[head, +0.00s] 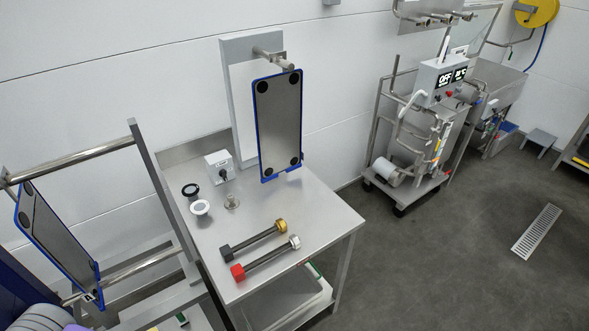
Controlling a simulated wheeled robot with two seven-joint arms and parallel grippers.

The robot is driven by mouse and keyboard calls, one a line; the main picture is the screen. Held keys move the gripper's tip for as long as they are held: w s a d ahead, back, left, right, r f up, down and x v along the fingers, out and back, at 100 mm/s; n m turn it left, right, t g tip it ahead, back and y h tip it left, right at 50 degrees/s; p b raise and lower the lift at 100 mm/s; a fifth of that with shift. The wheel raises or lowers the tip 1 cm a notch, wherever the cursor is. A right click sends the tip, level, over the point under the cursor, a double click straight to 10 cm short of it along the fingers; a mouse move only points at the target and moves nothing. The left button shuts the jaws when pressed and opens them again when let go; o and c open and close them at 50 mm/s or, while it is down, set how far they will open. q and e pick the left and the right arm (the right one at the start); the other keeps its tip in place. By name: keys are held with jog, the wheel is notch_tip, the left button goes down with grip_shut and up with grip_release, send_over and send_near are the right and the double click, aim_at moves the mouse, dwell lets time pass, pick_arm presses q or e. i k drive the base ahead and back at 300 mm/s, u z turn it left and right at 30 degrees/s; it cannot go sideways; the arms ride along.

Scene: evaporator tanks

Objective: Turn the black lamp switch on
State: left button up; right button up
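A small white box with a black knob (222,174) stands at the back left of the steel table (325,213). The knob is on its front face; its exact setting is too small to read. A second control box (441,80), light grey, is on the wheeled unit further right. It has a display reading "OFF", a second display beside it, and small red and dark knobs below. I cannot tell from the picture which of these is the lamp switch. Neither of my grippers is in view.
A blue-edged plate (280,125) hangs from a bracket behind the table. Two rods with a gold end (281,226) and a silver end (294,242) lie at the front. Black (190,190) and white (200,208) rings lie left.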

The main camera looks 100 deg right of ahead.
aim_at(223, 172)
jog(key=z, duration=2.25)
